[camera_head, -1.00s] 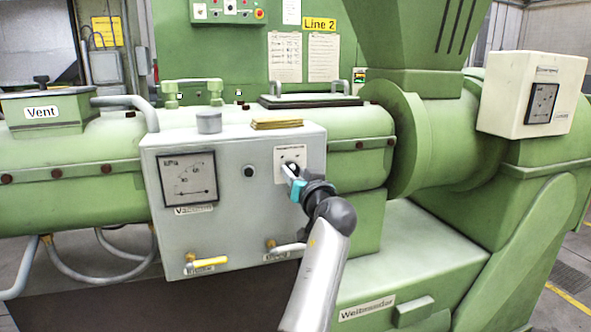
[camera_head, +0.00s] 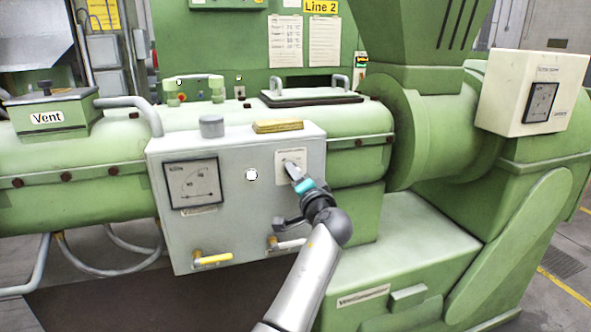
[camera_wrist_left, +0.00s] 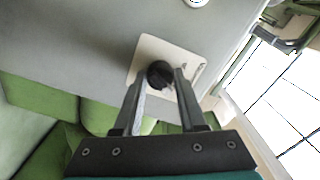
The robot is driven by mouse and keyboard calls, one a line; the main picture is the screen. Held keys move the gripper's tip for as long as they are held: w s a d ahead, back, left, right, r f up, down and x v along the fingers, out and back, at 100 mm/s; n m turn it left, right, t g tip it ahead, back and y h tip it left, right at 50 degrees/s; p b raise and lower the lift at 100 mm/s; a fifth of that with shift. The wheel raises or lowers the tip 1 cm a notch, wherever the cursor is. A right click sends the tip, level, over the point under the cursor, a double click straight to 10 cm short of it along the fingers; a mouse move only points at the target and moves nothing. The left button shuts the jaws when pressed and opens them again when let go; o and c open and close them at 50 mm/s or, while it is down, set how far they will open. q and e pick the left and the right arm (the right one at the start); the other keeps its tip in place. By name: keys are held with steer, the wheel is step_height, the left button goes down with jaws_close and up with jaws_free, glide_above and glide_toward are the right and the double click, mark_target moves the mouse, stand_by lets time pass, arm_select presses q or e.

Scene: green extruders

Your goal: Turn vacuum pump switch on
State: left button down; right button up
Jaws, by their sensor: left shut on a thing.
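The vacuum pump switch is a black rotary knob on a pale square plate (camera_head: 289,158) at the upper right front of a grey control box (camera_head: 225,235). In the wrist view the knob (camera_wrist_left: 160,75) sits between the fingertips, in front of its plate (camera_wrist_left: 148,50). My left gripper (camera_head: 291,171) is shut on the knob, which is mostly hidden by the fingers in the head view. A round lamp (camera_head: 252,174) left of the plate shows bright white. My right gripper is not in view.
The box carries a gauge (camera_head: 193,183) on its left. A yellow-handled valve (camera_head: 213,260) and a grey-handled valve (camera_head: 287,244) sit low on its front. A yellow stack (camera_head: 278,126) lies on top. Green machinery surrounds the box.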

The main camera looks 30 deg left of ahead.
arm_select(q)
steer(key=shift+r+m+p, duration=0.15)
steer(key=shift+m+p, duration=0.2)
steer(key=shift+m, duration=0.25)
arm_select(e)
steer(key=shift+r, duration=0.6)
arm_select(q)
steer(key=shift+c, duration=2.3)
jaws_free()
steer(key=shift+f, duration=0.2)
